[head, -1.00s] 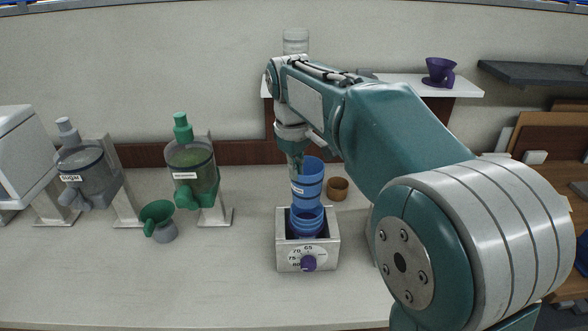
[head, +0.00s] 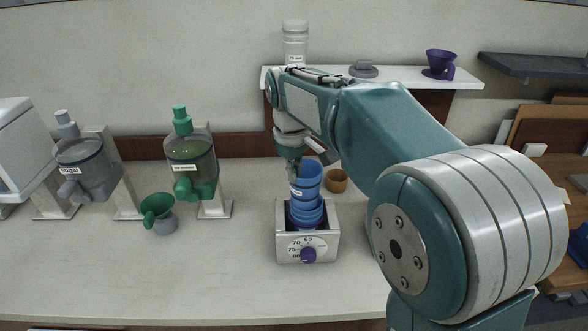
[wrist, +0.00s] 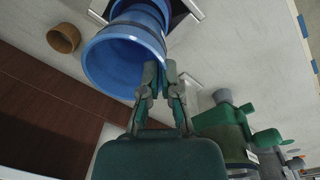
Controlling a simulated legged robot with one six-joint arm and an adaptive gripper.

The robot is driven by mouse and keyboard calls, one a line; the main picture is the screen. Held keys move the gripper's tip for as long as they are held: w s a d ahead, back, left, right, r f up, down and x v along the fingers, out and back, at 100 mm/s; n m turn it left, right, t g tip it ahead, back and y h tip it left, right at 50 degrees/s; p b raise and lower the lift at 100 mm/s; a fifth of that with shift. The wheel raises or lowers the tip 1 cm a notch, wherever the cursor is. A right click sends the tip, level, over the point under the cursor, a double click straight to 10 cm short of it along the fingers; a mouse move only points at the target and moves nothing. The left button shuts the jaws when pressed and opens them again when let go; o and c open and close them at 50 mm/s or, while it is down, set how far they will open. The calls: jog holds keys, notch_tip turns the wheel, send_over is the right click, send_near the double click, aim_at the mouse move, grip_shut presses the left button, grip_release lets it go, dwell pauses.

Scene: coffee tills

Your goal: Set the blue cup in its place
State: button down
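My gripper (head: 296,176) is at the cup's left rim. In the wrist view the blue cup (wrist: 115,65) shows its open mouth, and my gripper's fingers (wrist: 161,72) are closed on its wall, one inside and one outside.
A small brown cup (head: 337,181) stands just behind the box. A green-lidded dispenser (head: 190,155), a sugar dispenser (head: 85,165) and a green funnel-like cup (head: 157,208) are to the left. A white shelf (head: 410,79) holds a purple dripper (head: 440,64). The front counter is clear.

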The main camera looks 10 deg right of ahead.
aim_at(295, 199)
jog(key=shift+f, duration=3.8)
jog(key=c, duration=0.7)
grip_release()
jog(key=o, duration=0.3)
jog(key=shift+r, duration=4.1)
jog(key=shift+s, duration=0.1)
